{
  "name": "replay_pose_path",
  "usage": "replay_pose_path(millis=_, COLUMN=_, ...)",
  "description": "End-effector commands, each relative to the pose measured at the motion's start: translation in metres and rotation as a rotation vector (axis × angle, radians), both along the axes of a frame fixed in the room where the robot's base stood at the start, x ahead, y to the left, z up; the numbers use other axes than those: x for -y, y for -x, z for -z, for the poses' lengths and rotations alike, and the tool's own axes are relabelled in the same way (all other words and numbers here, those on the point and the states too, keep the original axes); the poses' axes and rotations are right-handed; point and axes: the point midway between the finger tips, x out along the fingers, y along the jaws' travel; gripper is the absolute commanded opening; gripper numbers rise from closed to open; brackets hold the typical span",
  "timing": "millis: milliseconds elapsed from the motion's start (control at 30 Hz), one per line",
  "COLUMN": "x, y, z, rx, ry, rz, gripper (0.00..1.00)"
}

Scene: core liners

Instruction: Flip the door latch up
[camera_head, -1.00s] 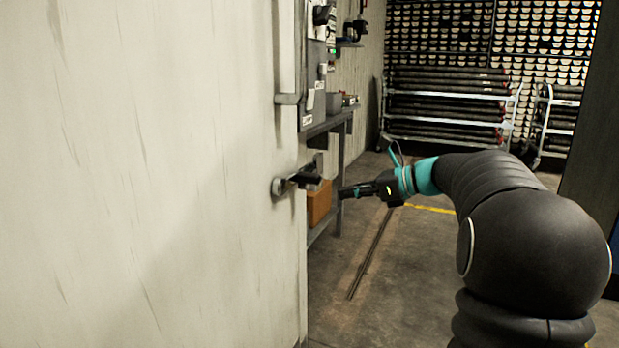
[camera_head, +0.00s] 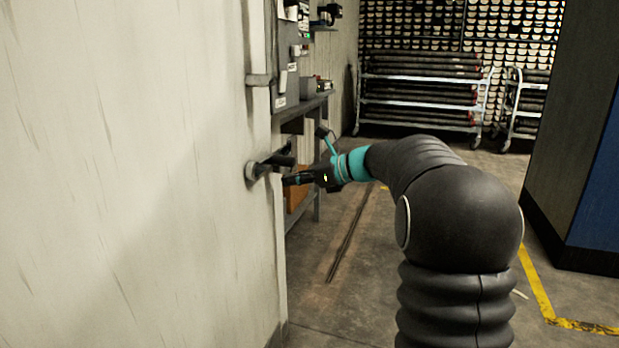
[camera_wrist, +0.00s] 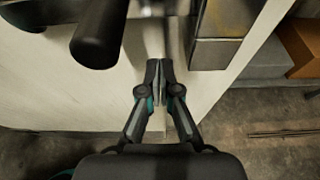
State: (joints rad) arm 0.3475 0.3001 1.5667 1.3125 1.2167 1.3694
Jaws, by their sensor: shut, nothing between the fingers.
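The door latch (camera_head: 268,166) is a metal fitting with a dark handle, mounted near the right edge of the pale door (camera_head: 130,180). In the wrist view a dark cylindrical handle (camera_wrist: 98,38) shows at the upper left, close to the fingers. My gripper (camera_head: 288,181) is shut and empty, with its fingertips just below the latch handle in the head view. In the wrist view the fingers (camera_wrist: 160,68) are together in front of the pale door surface. I cannot tell whether they touch the latch.
A shelf bench (camera_head: 305,108) with an orange-brown box (camera_head: 297,198) stands beyond the door edge. Racks of dark tubes (camera_head: 420,90) stand at the back. A dark and blue cabinet (camera_head: 590,150) stands at the right. The floor (camera_head: 350,290) between is mostly clear.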

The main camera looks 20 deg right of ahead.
Motion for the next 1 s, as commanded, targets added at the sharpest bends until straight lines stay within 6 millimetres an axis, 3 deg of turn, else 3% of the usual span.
replay_pose_path(millis=67, x=-0.013, y=-0.008, z=0.006, rx=-0.002, ry=0.0, rz=-0.004, gripper=0.0)
replay_pose_path(millis=200, x=-0.011, y=-0.008, z=-0.018, rx=0.004, ry=0.0, rz=0.0, gripper=0.0)
replay_pose_path(millis=400, x=-0.011, y=-0.008, z=-0.033, rx=0.001, ry=0.001, rz=0.0, gripper=0.0)
replay_pose_path(millis=1000, x=-0.019, y=-0.008, z=-0.038, rx=0.017, ry=0.012, rz=-0.013, gripper=0.0)
